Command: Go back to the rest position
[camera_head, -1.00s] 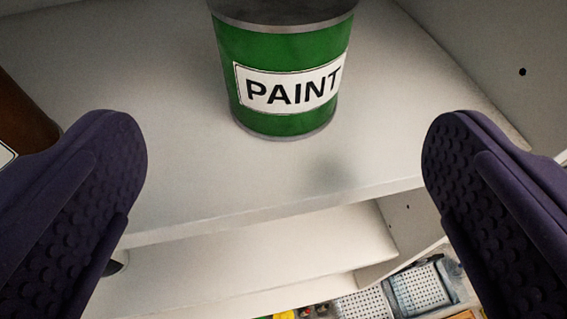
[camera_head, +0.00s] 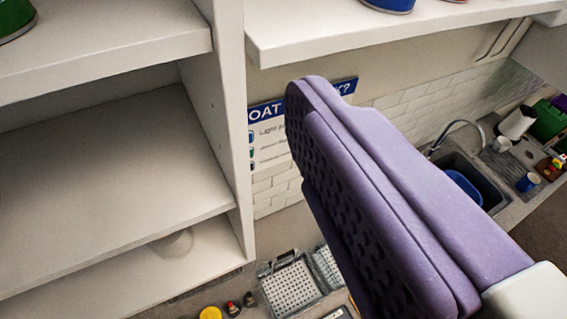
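One purple finger of my gripper (camera_head: 310,110) fills the centre-right of the view, its dimpled pad facing left. The pad is bare, with nothing touching it. The other finger is out of the frame. A green can (camera_head: 14,18) shows only its lower edge in the top left corner, standing on a white shelf (camera_head: 110,52), well apart from the finger.
A white upright panel (camera_head: 232,130) stands just left of the finger. Another shelf (camera_head: 400,32) with cut-off cans is above. A sink (camera_head: 480,180) with a tap and cups is at right. Metal baskets (camera_head: 292,286) and a yellow item (camera_head: 210,313) are below.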

